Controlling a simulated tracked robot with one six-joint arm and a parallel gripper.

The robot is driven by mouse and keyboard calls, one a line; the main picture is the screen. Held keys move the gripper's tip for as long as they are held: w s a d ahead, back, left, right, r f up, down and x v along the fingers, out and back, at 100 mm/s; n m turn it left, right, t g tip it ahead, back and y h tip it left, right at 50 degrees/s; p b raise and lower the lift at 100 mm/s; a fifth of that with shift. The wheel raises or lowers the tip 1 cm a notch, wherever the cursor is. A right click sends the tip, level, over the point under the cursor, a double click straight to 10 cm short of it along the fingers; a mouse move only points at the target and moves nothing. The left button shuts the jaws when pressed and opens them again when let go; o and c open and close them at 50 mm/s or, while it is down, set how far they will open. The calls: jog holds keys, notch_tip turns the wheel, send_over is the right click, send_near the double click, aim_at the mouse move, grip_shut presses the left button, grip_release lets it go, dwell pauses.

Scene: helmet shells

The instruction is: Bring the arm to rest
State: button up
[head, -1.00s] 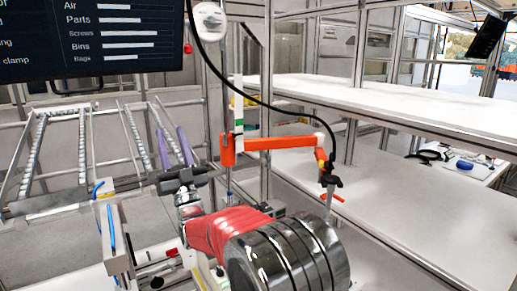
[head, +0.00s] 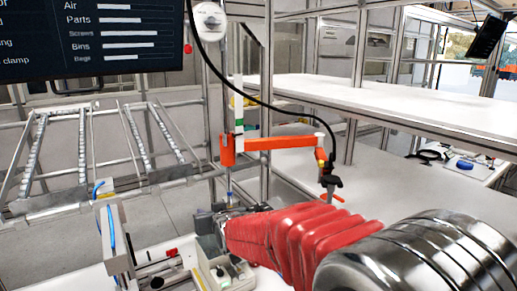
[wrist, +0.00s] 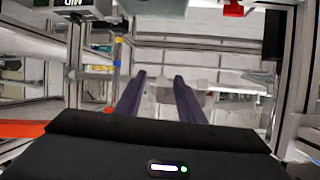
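My arm, with a red ribbed sleeve (head: 300,235) and a shiny metal joint (head: 420,262), reaches from the lower right toward the middle of the head view. Its dark wrist end (head: 212,222) is beside the post of the orange boom. My gripper's fingers are hidden in the head view. In the wrist view my gripper (wrist: 154,80) shows two dark purple fingers standing apart with nothing between them. No helmet shell can be made out.
An orange boom (head: 280,143) with a hanging tool (head: 330,182) stands close behind my arm. A metal fixture (head: 115,235) with blue hoses and a small button box (head: 228,272) are near the wrist. White shelves (head: 400,105) fill the right; a roller rack (head: 85,150) stands left.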

jog(key=s+d+f+m+g+h, duration=0.1)
jog(key=s+d+f+g+h, duration=0.15)
jog(key=s+d, duration=0.75)
jog(key=s+d+f+m+g+h, duration=0.1)
jog(key=s+d+g, duration=0.2)
jog(key=s+d, duration=0.7)
jog(key=s+d+f+m+g+h, duration=0.1)
jog(key=s+d+f+g+h, duration=0.15)
jog(key=s+d, duration=0.75)
jog(key=s+r+m+t, duration=0.1)
jog(key=s+r, duration=0.3)
jog(key=s, duration=0.3)
